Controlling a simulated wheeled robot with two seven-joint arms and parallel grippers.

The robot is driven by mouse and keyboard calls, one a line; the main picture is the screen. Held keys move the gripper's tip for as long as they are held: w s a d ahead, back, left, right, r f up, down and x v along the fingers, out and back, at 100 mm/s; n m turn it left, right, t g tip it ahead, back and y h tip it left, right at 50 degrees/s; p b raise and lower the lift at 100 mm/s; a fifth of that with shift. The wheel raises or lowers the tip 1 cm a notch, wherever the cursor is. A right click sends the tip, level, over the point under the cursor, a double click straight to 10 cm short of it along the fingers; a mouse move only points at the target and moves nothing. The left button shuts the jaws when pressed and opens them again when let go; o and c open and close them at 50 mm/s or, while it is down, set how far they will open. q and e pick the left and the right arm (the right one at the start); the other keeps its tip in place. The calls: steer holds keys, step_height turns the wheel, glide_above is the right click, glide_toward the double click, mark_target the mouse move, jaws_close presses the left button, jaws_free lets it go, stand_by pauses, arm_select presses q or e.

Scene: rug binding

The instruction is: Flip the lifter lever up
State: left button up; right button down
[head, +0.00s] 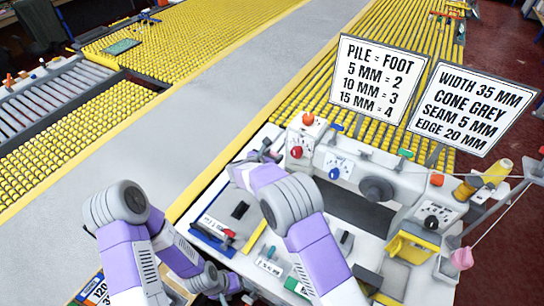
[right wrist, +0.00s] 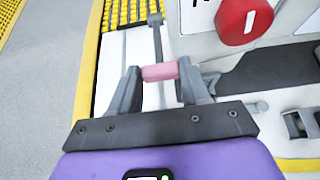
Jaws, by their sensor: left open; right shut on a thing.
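The lifter lever (right wrist: 157,45) is a thin grey bar with a pink grip (right wrist: 160,72), at the left end of the sewing machine (right wrist: 195,20). In the right wrist view my right gripper (right wrist: 160,76) is shut on the pink grip, one finger at each end. In the head view the right gripper (head: 263,153) is beside the machine's left end and hides most of the lever. My left gripper (head: 246,292) is low in the head view, near the table's front edge, partly hidden and away from the lever. It is open.
A red knob (right wrist: 243,20) is close to the right of the lever. A blue tray (head: 212,240) and small tools lie on the white table in front. Two sign boards (head: 380,78) stand behind the machine. A grey walkway (head: 200,110) runs to the left.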

steer(key=shift+w+d+r, duration=0.1)
steer(key=shift+w+r, duration=0.1)
steer(key=shift+r, duration=0.45)
steer(key=c, duration=0.8)
jaws_free()
steer(key=shift+o, duration=1.4)
steer(key=shift+f, duration=0.25)
steer(key=shift+s, duration=0.15)
steer(key=v, duration=0.7)
steer(key=shift+b, duration=0.4)
steer(key=shift+s+r, duration=0.1)
steer(key=shift+s, duration=0.05)
